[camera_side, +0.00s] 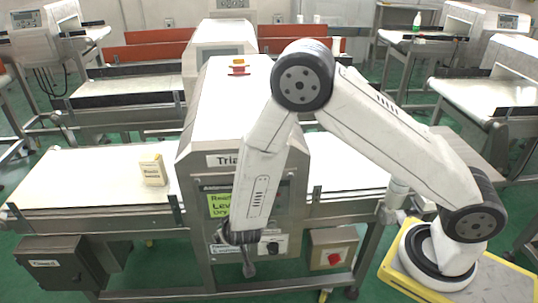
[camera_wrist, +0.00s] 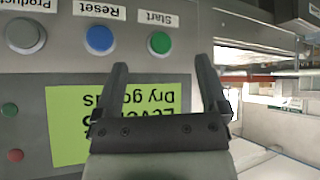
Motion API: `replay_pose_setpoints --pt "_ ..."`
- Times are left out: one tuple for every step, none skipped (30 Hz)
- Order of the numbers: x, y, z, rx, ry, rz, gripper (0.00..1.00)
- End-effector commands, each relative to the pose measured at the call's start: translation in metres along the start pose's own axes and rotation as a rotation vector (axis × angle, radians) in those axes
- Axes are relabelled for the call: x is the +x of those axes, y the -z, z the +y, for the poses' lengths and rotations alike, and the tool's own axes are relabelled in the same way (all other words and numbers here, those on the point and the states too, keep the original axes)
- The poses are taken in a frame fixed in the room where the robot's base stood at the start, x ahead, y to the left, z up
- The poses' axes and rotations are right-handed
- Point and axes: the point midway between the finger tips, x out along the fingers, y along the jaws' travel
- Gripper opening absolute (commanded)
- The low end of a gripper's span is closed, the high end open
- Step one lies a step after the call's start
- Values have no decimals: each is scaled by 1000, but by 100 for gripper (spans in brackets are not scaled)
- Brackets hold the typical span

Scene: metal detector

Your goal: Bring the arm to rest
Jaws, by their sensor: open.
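My gripper (camera_side: 246,257) hangs low in front of the metal detector (camera_side: 222,118) in the side view, pointing down. In the wrist view my gripper (camera_wrist: 160,75) has its two dark fingers spread apart with nothing between them. Behind the fingers is the detector's control panel (camera_wrist: 60,75), seen upside down. It has a green Start button (camera_wrist: 160,42), a blue Reset button (camera_wrist: 99,39) and a grey button labelled Product (camera_wrist: 25,35). Whether the fingers touch the panel cannot be told.
A small box (camera_side: 153,170) stands on the conveyor belt (camera_side: 88,178) left of the detector. A red switch (camera_side: 334,258) sits on a box below the belt at right. A yellow-edged base stand (camera_side: 400,275) is at lower right. Other machines stand behind.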

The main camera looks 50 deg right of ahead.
Motion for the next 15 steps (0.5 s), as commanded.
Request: replay_pose_setpoints --pt "-6 8 2 6 25 -11 94" --pt "-9 11 2 4 41 -19 94" --pt "-13 15 3 4 60 -31 94" --pt "-16 18 4 5 75 -41 94" --pt "-19 20 6 2 88 -49 94" --pt "-24 24 7 0 107 -61 94" --pt "-27 26 8 -1 119 -70 94" --pt "-31 28 10 -3 131 -79 94" --pt "-35 31 12 -7 148 -90 94" --pt "-39 33 14 -10 159 -99 94" --pt "-42 35 16 -12 170 -108 94" --pt "-48 38 18 -16 184 -120 94" --pt "-51 39 21 -20 194 -130 94" --pt "-55 40 23 -24 204 -138 94" --pt "-60 42 26 -29 216 -151 94"
